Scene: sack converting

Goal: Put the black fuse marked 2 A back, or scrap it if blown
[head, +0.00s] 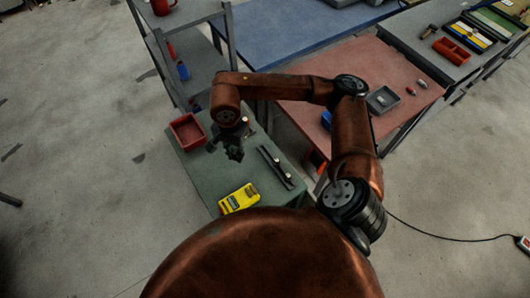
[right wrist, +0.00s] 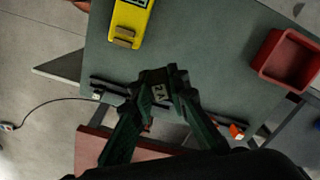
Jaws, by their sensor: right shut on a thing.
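My right gripper (head: 234,152) is over the green table and points down. In the right wrist view it (right wrist: 162,88) is shut on a small dark fuse (right wrist: 160,94) with a pale marking that reads 2 A, turned in the picture. The fingers hide much of the fuse, and I cannot tell whether it is blown. A black fuse rail (head: 269,161) lies on the table to the right of the gripper. A yellow meter (head: 239,199) lies nearer me. A red open tray (head: 187,131) is at the table's left. My left gripper is not in view.
The green table (head: 205,175) has bare surface between tray, meter and rail. A grey shelf (head: 190,60) stands behind it. A red-topped bench (head: 400,75) with a grey tray (head: 382,99) is to the right. A cable (head: 440,237) runs over the floor.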

